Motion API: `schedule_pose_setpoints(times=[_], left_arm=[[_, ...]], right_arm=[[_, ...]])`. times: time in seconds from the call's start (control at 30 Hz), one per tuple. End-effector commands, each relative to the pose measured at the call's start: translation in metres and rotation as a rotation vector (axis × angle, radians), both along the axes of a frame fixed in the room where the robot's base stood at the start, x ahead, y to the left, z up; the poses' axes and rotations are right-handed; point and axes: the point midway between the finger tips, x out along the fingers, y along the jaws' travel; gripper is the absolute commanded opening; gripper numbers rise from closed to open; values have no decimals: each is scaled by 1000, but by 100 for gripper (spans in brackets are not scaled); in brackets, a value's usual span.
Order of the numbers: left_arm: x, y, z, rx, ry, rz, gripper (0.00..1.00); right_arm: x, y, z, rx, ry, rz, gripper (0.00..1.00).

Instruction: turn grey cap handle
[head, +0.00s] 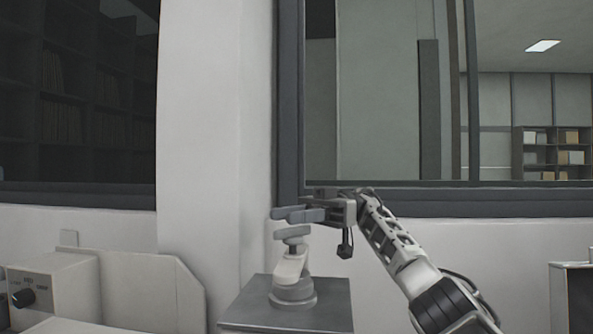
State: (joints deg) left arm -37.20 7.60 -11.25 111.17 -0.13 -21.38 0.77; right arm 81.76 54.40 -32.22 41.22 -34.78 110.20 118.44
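A small device with a white, slightly tilted body (289,267) stands on a round grey base. On its top is a grey T-shaped handle (292,233), which seems to be the grey cap handle. My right gripper (294,214) reaches in from the right, its fingers pointing left. The fingers show just above the handle, overlapping one another in this view. I cannot tell whether they touch the handle or how far apart they are. My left gripper is not in view.
The device stands on a dark grey block (290,314). At the lower left is a cream-coloured machine (62,288) with a black knob and a side panel. A white box (571,295) stands at the right edge. A wall with windows is behind.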

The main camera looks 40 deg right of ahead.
Motion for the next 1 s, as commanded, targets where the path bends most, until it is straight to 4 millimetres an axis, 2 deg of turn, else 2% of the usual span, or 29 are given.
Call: schedule_pose_setpoints(times=[0.03,0.17,0.4,0.7,1.0], left_arm=[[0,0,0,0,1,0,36],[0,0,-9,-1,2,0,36],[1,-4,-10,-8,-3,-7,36],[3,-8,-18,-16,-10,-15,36],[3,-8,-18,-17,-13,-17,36]], right_arm=[[-1,0,11,2,-6,0,33],[-13,10,24,-3,-5,0,33],[-39,32,67,-3,-6,0,33],[-86,72,93,-3,-4,0,33],[-107,90,107,0,0,0,33]])
